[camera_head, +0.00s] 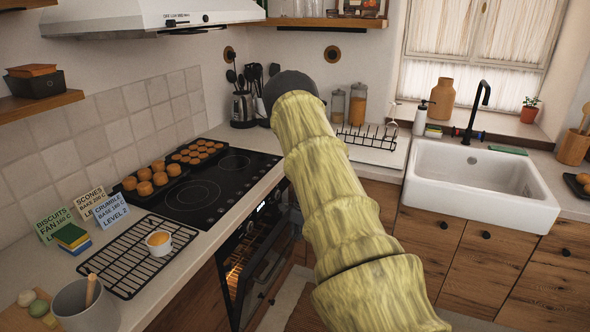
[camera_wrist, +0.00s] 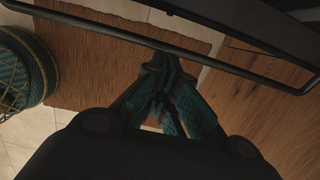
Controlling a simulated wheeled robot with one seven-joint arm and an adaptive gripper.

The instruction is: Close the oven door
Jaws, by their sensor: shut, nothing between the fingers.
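The oven (camera_head: 262,255) is built into the counter below the black hob, its dark glass front lit orange inside at the left. My arm covers part of the view on its right. I cannot tell from the head view how far the door stands open. In the wrist view, a dark panel edge, seemingly the oven door (camera_wrist: 250,28), crosses the upper right, with a thin handle bar (camera_wrist: 100,25) alongside it. My gripper (camera_wrist: 163,62) is shut and empty, its fingertips close to the bar in the picture; contact is unclear. The gripper is hard to make out in the head view.
A brown woven mat (camera_wrist: 95,75) lies on the tiled floor, with a teal basket (camera_wrist: 25,65) at the left. A wire rack (camera_head: 125,262) with a small white cup (camera_head: 159,243) rests on the counter. The white sink (camera_head: 480,185) and wooden cabinets stand at the right.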

